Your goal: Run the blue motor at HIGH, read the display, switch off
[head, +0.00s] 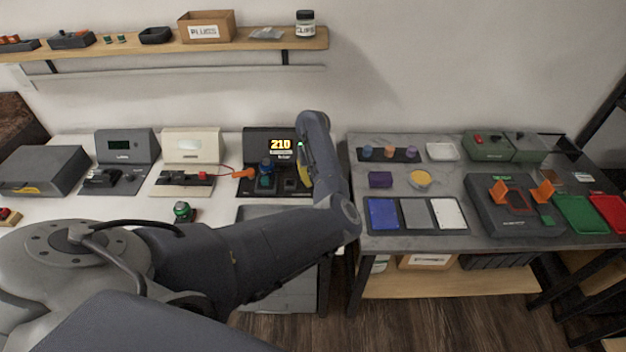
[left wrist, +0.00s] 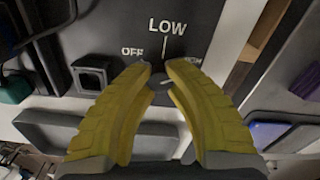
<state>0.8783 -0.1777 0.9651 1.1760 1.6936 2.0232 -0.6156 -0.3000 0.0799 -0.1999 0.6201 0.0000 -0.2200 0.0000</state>
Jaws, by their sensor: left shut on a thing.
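The blue motor (head: 265,163) sits upright on a dark station at the back of the white bench. The display (head: 281,146) behind it is lit and reads 210 in yellow; the smaller text is illegible. My left gripper (head: 304,177) is at the station's right side. In the left wrist view its yellow fingers (left wrist: 160,78) are shut on a dark rotary knob (left wrist: 163,82), mostly hidden between them. The panel reads OFF (left wrist: 132,51) on the left and LOW (left wrist: 167,27) at top; a right label is partly covered. A pale pointer mark on the knob slants up-right. My right gripper is out of view.
A black square socket (left wrist: 93,73) is left of the knob. A beige meter (head: 192,146) and an orange plug (head: 243,173) on a lead are left of the station. The grey table (head: 355,180) at right holds trays and parts.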

